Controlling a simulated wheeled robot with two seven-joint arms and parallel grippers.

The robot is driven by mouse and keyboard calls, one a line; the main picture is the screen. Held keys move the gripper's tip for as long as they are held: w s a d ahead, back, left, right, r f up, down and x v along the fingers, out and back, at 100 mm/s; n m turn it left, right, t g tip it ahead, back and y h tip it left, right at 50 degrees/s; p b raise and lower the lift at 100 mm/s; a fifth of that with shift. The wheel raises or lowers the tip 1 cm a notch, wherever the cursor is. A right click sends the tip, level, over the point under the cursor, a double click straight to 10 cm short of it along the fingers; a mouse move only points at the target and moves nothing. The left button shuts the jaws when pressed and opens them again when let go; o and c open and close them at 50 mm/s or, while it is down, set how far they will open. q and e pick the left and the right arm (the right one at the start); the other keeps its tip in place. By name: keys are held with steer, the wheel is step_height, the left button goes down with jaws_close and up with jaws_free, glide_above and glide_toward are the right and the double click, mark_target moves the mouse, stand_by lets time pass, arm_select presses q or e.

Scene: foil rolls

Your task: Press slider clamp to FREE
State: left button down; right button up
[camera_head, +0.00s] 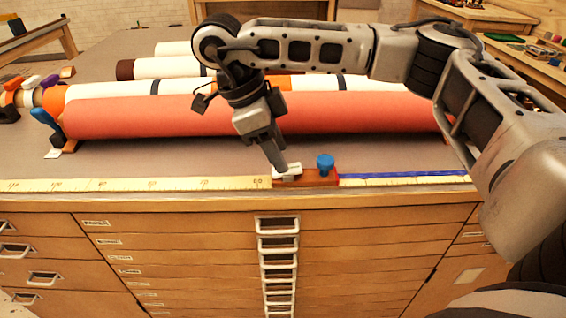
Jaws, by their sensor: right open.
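The slider clamp (318,181) is a red-brown block on the ruler strip along the table's front edge. A blue knob (325,162) stands on its right part. A white piece (287,171) sits at its left end. My right gripper (281,165) points down, with its fingertips at the white piece. I cannot tell whether they touch it. The jaws are open, though the fingers overlap from this side, and nothing shows between them. I cannot read any FREE mark. My left gripper is not in view.
The pale ruler (150,184) runs left of the clamp and a blue strip (405,179) runs right. A large red roll (350,112) lies behind, with white rolls (170,68) farther back. Drawers with metal handles are below the edge. Grey tabletop is free between roll and ruler.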

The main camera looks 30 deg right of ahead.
steer(key=shift+x, duration=1.2)
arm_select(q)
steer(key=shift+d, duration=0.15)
arm_select(e)
steer(key=shift+d+f, duration=0.1)
steer(key=shift+f, duration=0.2)
steer(key=shift+c, duration=0.3)
steer(key=c, duration=0.9)
steer(key=y+b, duration=0.1)
steer(key=t+y+b, duration=0.1)
steer(key=b, duration=0.1)
steer(key=shift+s+d+f, duration=0.2)
steer(key=shift+d+f, duration=0.1)
steer(key=shift+f, duration=0.05)
steer(key=shift+d+t+y+b, duration=0.15)
steer(key=shift+t+y+b, duration=0.2)
steer(key=shift+b, duration=0.6)
steer(key=shift+s+r+t+y+b, duration=0.2)
steer(key=shift+t+y+b, duration=0.15)
steer(key=shift+y+b, duration=0.4)
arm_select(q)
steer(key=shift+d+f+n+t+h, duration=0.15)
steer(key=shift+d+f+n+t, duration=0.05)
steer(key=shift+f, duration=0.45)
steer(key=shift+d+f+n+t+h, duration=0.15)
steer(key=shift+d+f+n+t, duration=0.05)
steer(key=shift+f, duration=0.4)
arm_select(e)
steer(key=shift+r, duration=0.25)
